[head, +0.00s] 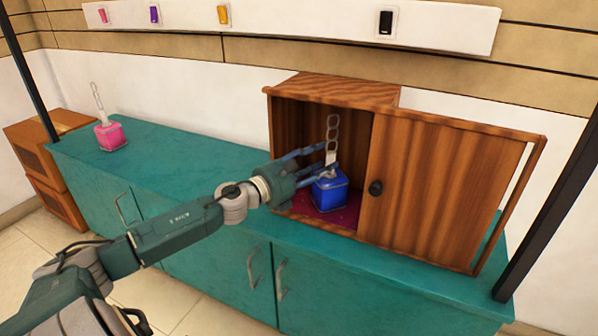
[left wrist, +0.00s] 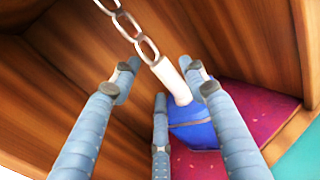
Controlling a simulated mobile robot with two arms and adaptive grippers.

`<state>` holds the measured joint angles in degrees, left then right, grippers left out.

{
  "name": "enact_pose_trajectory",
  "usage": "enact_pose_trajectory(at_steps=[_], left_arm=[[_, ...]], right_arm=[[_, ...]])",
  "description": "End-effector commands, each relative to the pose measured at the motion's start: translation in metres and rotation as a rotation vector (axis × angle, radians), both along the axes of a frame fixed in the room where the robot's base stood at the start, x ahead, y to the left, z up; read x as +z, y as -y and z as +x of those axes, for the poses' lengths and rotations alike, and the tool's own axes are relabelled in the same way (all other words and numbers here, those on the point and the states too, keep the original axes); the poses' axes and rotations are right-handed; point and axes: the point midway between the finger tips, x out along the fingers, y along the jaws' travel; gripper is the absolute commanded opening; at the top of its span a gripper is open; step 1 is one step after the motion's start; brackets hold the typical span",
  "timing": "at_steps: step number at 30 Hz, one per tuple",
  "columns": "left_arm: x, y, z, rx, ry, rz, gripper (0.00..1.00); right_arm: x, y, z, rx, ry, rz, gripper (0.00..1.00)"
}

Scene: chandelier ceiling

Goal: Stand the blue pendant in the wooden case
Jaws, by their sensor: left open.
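The blue pendant (head: 328,192) stands upright inside the open left part of the wooden case (head: 318,88), on a dark red mat (head: 345,217). Its pale neck and chain of links rise straight above it. The left wrist view also shows the blue pendant (left wrist: 190,128), partly hidden by the fingers, on the mat (left wrist: 255,100). My left gripper (head: 326,160) reaches into the case opening from the left. Its fingers are spread open around the neck, with visible gaps beside it in the left wrist view (left wrist: 165,78). My right gripper is not in view.
The case's wooden door (head: 440,190) with a dark knob covers its right part. A pink pendant (head: 110,136) stands at the left of the teal cabinet top (head: 185,150). A white wall panel (head: 300,22) bears several coloured tags. The top between pink pendant and case is clear.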

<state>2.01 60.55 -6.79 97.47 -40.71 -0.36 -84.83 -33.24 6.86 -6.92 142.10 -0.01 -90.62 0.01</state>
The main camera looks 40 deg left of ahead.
Motion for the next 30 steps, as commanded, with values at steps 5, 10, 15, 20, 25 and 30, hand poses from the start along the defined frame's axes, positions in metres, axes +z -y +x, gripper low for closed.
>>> enact_pose_trajectory(at_steps=[5, 10, 15, 20, 25, 30], left_arm=[[-0.003, -0.004, -0.027, 0.0, -0.006, -0.002, 0.44], [-0.001, -0.008, -0.051, -0.001, -0.005, -0.002, 0.44], [0.0, -0.012, -0.072, 0.0, -0.003, -0.004, 0.44], [0.0, -0.014, -0.084, 0.0, -0.001, -0.002, 0.44], [0.001, -0.015, -0.088, 0.0, 0.0, 0.0, 0.44], [0.001, -0.015, -0.087, 0.0, 0.0, 0.0, 0.44]], right_arm=[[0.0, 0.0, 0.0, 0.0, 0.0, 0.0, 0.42], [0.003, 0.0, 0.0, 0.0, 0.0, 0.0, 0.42], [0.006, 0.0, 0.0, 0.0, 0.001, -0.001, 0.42], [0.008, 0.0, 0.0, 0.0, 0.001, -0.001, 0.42], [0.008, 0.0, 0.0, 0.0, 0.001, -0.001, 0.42], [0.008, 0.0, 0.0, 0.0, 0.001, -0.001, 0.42]])
